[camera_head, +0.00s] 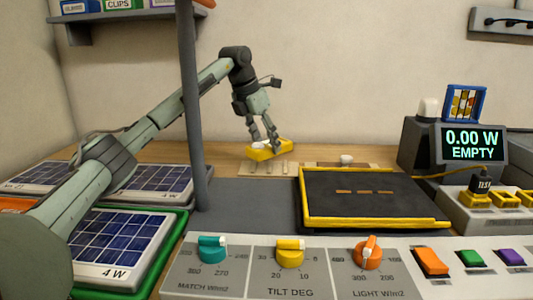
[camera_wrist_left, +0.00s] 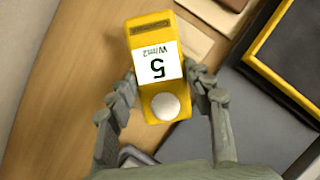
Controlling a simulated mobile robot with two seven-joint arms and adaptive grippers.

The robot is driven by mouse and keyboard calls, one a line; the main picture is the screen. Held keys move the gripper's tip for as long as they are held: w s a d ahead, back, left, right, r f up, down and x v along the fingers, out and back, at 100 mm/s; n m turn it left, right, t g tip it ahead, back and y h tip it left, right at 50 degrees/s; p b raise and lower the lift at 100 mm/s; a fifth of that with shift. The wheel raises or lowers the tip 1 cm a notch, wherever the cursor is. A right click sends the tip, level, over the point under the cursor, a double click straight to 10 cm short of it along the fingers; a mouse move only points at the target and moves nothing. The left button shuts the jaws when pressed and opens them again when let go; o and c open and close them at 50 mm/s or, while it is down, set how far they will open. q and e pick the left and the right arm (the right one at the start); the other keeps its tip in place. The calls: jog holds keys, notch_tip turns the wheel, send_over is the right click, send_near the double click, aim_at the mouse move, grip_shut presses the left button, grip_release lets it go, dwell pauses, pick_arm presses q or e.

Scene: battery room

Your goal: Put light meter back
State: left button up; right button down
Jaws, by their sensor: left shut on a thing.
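The light meter (camera_head: 268,152) is a yellow block with a white round sensor and a white label, held at the back of the table. In the left wrist view the light meter (camera_wrist_left: 153,72) lies between the fingers, its label reading 5 W/m2 upside down and its white dome toward the palm. My left gripper (camera_head: 268,143) is shut on it, the fingers at both sides; it also shows in the left wrist view (camera_wrist_left: 160,95). In the head view the meter appears just above a light wooden block (camera_head: 262,169); I cannot tell whether they touch. My right gripper is not in view.
A black panel bed with yellow edges (camera_head: 445,224) stands right of the meter. A grey post (camera_head: 190,100) rises in front of my left arm. Solar panels (camera_head: 110,240) lie at left. Knobs and buttons line the front console (camera_head: 330,282). A display (camera_head: 472,144) reads 0.00 W, EMPTY.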

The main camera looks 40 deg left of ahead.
aim_at(266, 153)
pick_arm(q)
notch_tip(266, 153, down, 2)
jog(key=shift+f, duration=0.65)
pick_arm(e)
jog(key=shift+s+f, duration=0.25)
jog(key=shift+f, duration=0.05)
pick_arm(q)
jog(key=shift+f, duration=0.15)
jog(key=o, duration=1.3)
jog(key=shift+c, duration=0.2)
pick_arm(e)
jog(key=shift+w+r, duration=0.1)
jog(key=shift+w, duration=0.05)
